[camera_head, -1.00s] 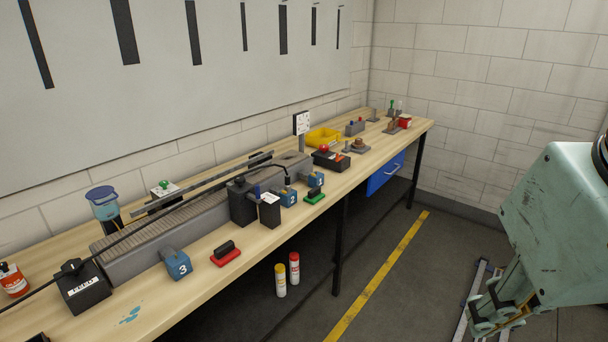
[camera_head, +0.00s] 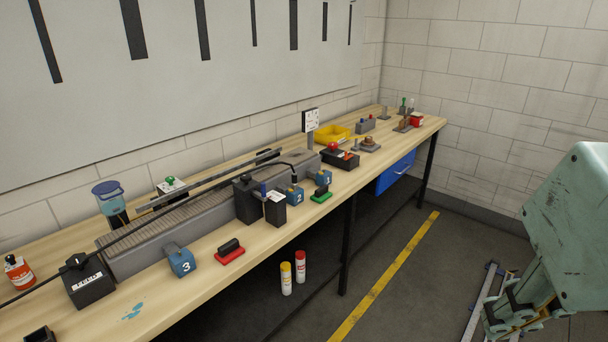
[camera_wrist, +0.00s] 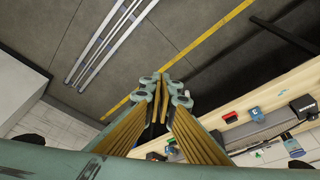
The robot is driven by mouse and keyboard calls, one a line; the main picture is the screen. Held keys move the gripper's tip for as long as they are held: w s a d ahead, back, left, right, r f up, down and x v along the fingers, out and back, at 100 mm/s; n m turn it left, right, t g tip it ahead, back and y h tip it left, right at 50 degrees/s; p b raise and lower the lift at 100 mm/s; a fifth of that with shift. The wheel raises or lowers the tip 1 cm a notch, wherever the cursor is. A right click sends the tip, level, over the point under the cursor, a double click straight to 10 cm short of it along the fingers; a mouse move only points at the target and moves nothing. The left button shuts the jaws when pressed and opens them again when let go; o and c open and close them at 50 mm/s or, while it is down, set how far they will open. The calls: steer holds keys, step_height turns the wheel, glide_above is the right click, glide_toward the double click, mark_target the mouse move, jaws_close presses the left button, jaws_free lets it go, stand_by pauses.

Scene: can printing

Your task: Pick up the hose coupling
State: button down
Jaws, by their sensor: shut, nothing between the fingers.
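A thin black hose (camera_head: 180,193) arches over the workbench from the left edge of the head view. Its dark end, which looks like the hose coupling (camera_head: 293,179), hangs down beside the blue block marked 2. My pale green gripper (camera_head: 497,325) is at the lower right of the head view, over the floor and well away from the hose end. In the wrist view, my gripper's fingertips (camera_wrist: 163,78) are together with nothing between them. I cannot make out the coupling in the wrist view.
The wooden bench (camera_head: 160,318) carries a grey conveyor (camera_head: 150,246), black ink boxes (camera_head: 88,283), numbered blue blocks (camera_head: 181,262) and a yellow bin (camera_head: 332,134). Spray cans (camera_head: 286,279) stand below it.

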steer(key=c, duration=2.5)
jaws_free()
